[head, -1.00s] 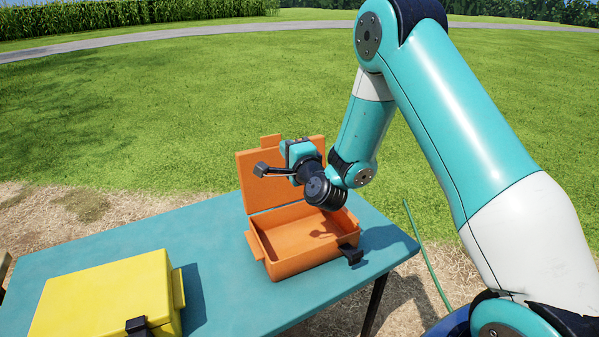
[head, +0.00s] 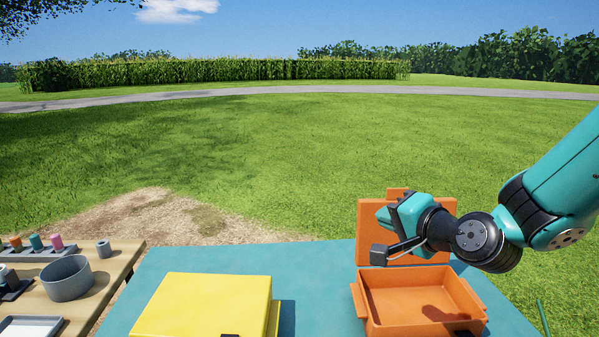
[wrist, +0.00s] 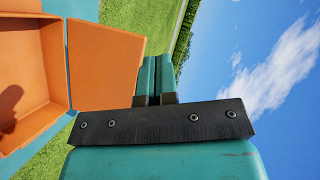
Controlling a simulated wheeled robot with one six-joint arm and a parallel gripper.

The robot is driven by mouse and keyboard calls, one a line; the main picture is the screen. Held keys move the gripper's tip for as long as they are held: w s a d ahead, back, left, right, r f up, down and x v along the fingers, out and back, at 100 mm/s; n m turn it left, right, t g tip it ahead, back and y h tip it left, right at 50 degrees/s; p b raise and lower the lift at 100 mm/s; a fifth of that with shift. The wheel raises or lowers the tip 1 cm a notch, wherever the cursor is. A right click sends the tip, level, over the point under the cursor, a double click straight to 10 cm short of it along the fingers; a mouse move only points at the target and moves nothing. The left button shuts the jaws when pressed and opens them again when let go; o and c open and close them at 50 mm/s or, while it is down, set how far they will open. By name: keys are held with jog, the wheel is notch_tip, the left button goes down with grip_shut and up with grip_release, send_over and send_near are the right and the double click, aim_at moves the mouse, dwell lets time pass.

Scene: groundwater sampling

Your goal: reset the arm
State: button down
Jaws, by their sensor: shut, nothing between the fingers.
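My gripper (head: 378,254) is in the head view at the right, above the teal table and in front of the raised lid of the orange case. It is shut and empty, apart from the case. The wrist view shows its dark bar and the closed teal fingers (wrist: 155,78), with sky and grass beyond. My arm reaches in from the right edge of the head view.
The open orange case (head: 415,297) stands on the teal table (head: 315,262), and a closed yellow case (head: 205,303) is to its left. A wooden table (head: 112,262) at far left holds a grey bowl (head: 68,282), a white tray (head: 32,327) and several small coloured items.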

jog(key=s+a+r+n+g+y, duration=0.1)
jog(key=s+a+n+g, duration=0.25)
jog(key=s, duration=0.25)
jog(key=s+a+n+g, duration=0.2)
jog(key=s+n+g, duration=0.2)
jog(key=s+n, duration=0.15)
jog(key=s+d+n+g+h, duration=0.3)
jog(key=s+n+g, duration=0.3)
jog(key=s, duration=0.9)
jog(key=shift+s+r+n+p, duration=0.35)
jog(key=shift+r+n+p, duration=0.1)
jog(key=shift+n, duration=0.15)
